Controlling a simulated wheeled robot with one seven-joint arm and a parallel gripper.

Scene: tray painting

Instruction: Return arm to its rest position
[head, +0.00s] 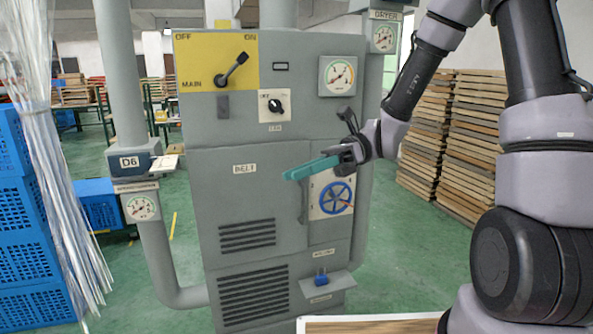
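My arm comes in from the right side of the head view and reaches left, in front of the grey machine cabinet (215,175). My gripper (343,154) is at the middle of the view, above and in front of the blue handwheel (336,198). A long teal piece (311,168) sticks out to the left from the dark gripper end. I cannot tell whether it is a held thing or part of the gripper, nor whether the fingers are closed. No contact with the cabinet can be made out.
The cabinet carries a black lever on a yellow panel (190,65), a dial gauge (340,75) and a small blue part on a shelf (321,277). Blue crates (25,245) stand at left, stacked wooden trays (470,135) behind my arm. A wood-and-white tray edge (370,325) shows at bottom.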

